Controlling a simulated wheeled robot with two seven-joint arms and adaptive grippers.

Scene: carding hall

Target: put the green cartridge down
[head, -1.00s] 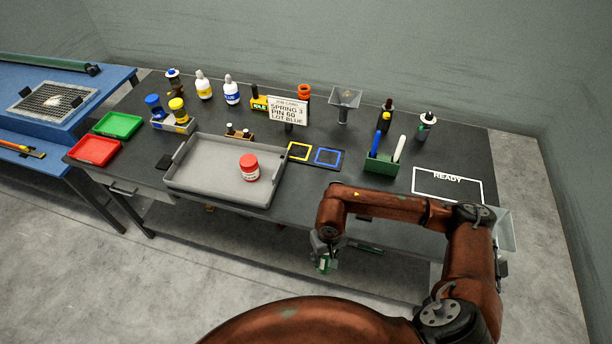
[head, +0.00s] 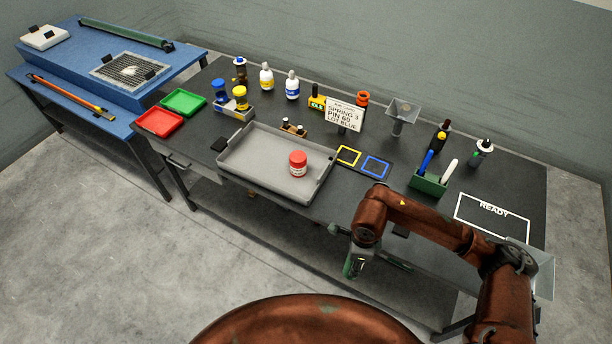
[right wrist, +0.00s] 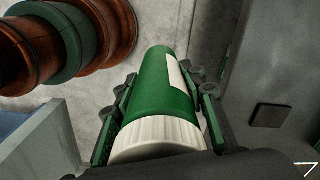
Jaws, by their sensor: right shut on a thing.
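The green cartridge (right wrist: 158,95) fills the middle of the right wrist view. It has a ribbed white cap toward the camera and a white label on its side. My right gripper (head: 353,266) is shut on it, with a finger on each side of its body. In the head view the gripper hangs in front of the dark table's (head: 300,215) near edge, right of the grey tray; the cartridge is hard to make out there. My left gripper is not in view.
The grey tray (head: 240,168) holds a red-lidded jar (head: 298,164). A green pen holder (head: 428,182) stands beside the white READY outline (head: 492,216), which is empty. Bottles line the back.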

